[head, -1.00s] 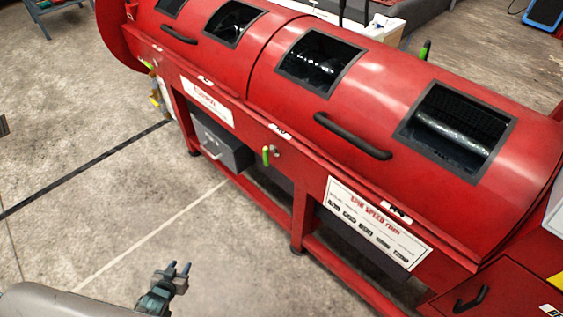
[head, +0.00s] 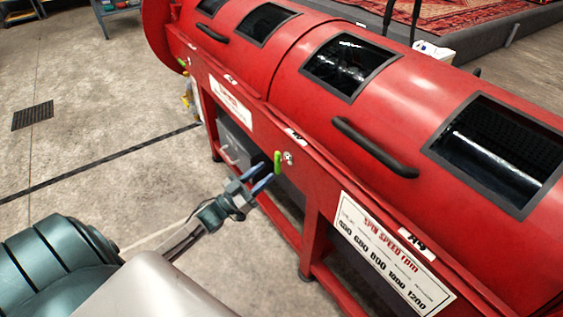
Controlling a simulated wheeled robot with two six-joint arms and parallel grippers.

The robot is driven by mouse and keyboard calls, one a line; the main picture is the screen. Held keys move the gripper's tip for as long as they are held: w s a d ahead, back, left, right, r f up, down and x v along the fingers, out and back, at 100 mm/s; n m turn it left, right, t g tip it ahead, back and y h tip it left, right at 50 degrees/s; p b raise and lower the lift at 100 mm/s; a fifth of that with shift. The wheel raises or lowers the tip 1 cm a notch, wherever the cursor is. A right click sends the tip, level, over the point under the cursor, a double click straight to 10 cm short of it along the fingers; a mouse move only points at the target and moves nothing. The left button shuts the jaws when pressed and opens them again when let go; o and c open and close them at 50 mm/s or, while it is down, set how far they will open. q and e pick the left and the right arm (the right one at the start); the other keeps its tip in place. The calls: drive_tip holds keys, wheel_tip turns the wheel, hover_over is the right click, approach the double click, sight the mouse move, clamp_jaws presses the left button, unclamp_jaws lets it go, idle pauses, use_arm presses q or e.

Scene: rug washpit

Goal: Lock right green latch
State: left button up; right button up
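A green latch handle (head: 278,162) stands upright on the front rail of the red spin machine (head: 290,100), beside a small metal fitting (head: 288,158). A small green and yellow bit (head: 186,92) shows at the machine's far left end, too small to make out. My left gripper (head: 265,173) is open and empty, its two blue-grey fingers apart. Its tips are just left of and below the green handle in the picture; I cannot tell whether they touch it. My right gripper is not in view.
The machine's lids carry black bar handles (head: 375,148) and windows. A spin speed sign (head: 390,255) is on the front at right. A grey box (head: 235,140) sits under the frame.

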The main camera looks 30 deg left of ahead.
sight(276, 163)
use_arm(q)
drive_tip(key=x, duration=0.6)
drive_tip(key=shift+w, duration=0.2)
drive_tip(key=shift+c, duration=0.2)
clamp_jaws()
